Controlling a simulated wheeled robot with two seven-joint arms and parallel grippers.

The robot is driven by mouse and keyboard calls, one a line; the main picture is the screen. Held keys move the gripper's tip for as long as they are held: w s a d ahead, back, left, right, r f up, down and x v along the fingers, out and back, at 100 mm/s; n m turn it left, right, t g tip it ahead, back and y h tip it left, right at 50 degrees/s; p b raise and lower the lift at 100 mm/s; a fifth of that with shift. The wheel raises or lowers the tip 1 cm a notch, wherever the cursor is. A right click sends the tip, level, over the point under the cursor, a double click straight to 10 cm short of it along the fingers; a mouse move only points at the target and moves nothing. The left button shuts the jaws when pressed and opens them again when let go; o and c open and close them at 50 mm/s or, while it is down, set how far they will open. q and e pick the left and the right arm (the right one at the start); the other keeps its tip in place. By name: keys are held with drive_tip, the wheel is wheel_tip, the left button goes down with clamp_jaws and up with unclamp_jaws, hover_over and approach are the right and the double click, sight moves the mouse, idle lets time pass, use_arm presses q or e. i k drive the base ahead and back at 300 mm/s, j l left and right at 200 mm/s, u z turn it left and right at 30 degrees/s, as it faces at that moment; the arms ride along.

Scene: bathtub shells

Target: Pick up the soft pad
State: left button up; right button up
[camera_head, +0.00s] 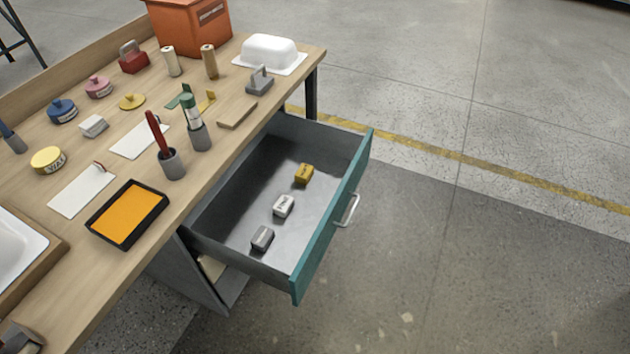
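Three round pads with knobs stand on the workbench (215,130): a blue one (62,111), a pink one (98,88) and a flat yellow one (132,102). In the open drawer (335,245) lie three small labelled blocks, apart from each other: yellow (304,173), white (284,206) and grey (262,239). The labels are too small to read, so I cannot tell which thing is the soft pad.
A black tray with an orange inside (127,214), upright tools in grey holders (172,163) and a yellow wax tin (48,160) stand on the bench. An orange box (190,25) and a white tub shell (269,50) are at the back. The drawer juts out over clear floor.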

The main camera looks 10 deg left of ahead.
sight(304, 173)
drive_tip(key=u, duration=1.55)
drive_tip(key=z, duration=1.25)
drive_tip(key=i+l+u, duration=0.2)
drive_tip(key=l, duration=0.25)
drive_tip(key=i+l+u, duration=0.2)
drive_tip(key=l, duration=0.3)
drive_tip(key=i+l+u, duration=0.2)
drive_tip(key=l, duration=0.35)
drive_tip(key=l+u, duration=0.2)
drive_tip(key=l, duration=0.35)
drive_tip(key=i+l+u, duration=0.2)
drive_tip(key=l, duration=0.35)
drive_tip(key=k, duration=0.05)
